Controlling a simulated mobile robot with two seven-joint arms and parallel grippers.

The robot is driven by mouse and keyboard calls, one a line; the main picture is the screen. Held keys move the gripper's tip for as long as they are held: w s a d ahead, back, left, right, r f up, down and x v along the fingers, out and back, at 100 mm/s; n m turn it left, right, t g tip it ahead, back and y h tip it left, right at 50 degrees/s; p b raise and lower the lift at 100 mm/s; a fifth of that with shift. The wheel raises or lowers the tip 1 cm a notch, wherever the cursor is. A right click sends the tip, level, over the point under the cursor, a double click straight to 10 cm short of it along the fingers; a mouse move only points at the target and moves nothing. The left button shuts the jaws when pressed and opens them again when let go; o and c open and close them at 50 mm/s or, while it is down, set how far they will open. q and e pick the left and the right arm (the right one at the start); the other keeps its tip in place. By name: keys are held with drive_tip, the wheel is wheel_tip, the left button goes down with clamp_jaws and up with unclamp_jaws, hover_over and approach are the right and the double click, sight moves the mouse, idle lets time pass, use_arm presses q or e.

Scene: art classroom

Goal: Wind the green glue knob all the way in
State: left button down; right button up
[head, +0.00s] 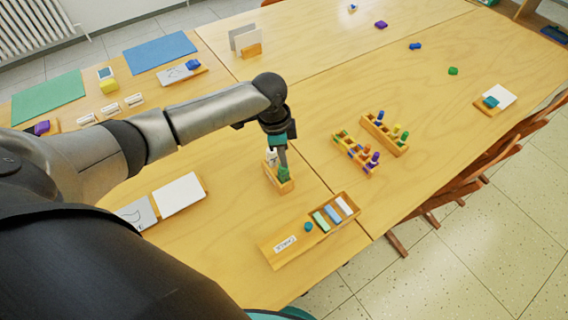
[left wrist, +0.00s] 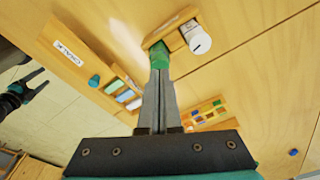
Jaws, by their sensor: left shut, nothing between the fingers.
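The green glue knob (left wrist: 160,54) is right at the fingertips of my left gripper (left wrist: 159,72) in the left wrist view. In the head view the green glue (head: 284,174) stands in a small wooden holder (head: 279,186), beside a white capped piece (head: 271,157). My left gripper (head: 283,160) points down from above with its fingers shut together and nothing between them. The tips touch or nearly touch the top of the green piece; I cannot tell which. The fingers hide part of it. A dark gripper with teal, likely my right one (left wrist: 28,88), shows small at the left edge of the wrist view.
A chalk box (head: 265,246) with a blue knob (head: 308,227) lies just in front of the holder. Two wooden racks (head: 373,134) with coloured pieces stand to the right. White cards (head: 180,194) lie to the left. The table behind the racks is mostly clear.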

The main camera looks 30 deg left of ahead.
use_arm(q)
drive_tip(key=shift+f, duration=0.4)
drive_tip(key=shift+r, duration=0.1)
drive_tip(key=shift+r+p, duration=0.4)
drive_tip(key=shift+p, duration=0.25)
drive_tip(key=c, duration=1.6)
unclamp_jaws()
unclamp_jaws()
